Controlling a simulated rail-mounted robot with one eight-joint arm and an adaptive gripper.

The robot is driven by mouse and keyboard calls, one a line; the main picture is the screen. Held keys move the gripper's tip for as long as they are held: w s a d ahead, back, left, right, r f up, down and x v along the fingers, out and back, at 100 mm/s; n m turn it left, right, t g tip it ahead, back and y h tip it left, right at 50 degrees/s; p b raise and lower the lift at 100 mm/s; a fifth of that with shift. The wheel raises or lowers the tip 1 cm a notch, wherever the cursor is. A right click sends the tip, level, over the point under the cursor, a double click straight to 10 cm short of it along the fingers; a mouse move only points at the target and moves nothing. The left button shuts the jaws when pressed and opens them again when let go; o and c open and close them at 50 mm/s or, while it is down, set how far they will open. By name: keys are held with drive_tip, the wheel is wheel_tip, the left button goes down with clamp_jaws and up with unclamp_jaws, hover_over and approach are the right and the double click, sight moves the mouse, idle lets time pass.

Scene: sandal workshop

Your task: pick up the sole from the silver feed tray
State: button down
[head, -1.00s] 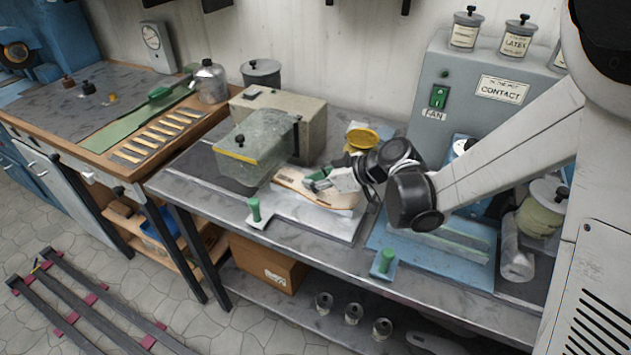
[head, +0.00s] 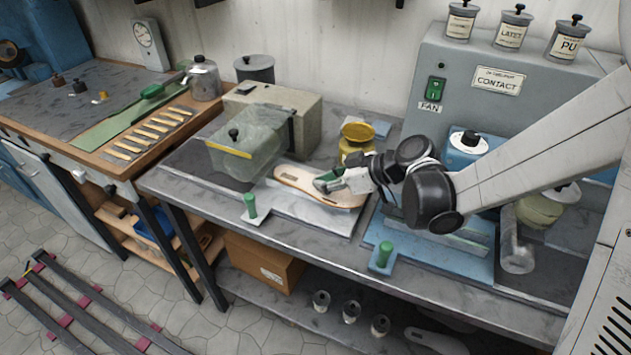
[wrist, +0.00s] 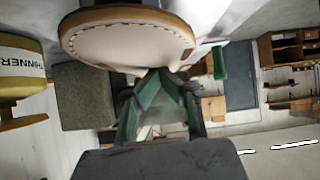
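The tan sole (head: 293,178) lies over the silver feed tray (head: 318,217) in the head view, its left end showing clear. My gripper (head: 322,185), with green fingers, is low at the middle of the sole and hides part of it. In the wrist view the sole (wrist: 125,45) fills the top, pale with a stitched rim. My gripper's fingers (wrist: 161,76) draw close together at the sole's rim there. I cannot tell whether they clamp it. No gap between sole and tray is clear. A green-knobbed post (head: 250,206) stands at the tray's left corner.
A clear-covered box (head: 243,155) stands left of the tray. A yellow can (head: 355,143) stands behind, also seen in the wrist view (wrist: 20,78). A blue plate (head: 400,262) with a green knob lies to the right. The grey FAN cabinet (head: 500,105) is at the back right.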

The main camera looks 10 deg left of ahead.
drive_tip(key=shift+d+f, duration=0.25)
drive_tip(key=shift+w+d+r+p, duration=0.1)
drive_tip(key=shift+w+r+p, duration=0.1)
drive_tip(key=shift+r+p, duration=0.35)
drive_tip(key=shift+r+b, duration=0.15)
drive_tip(key=shift+b, duration=0.15)
drive_tip(key=shift+s, duration=0.1)
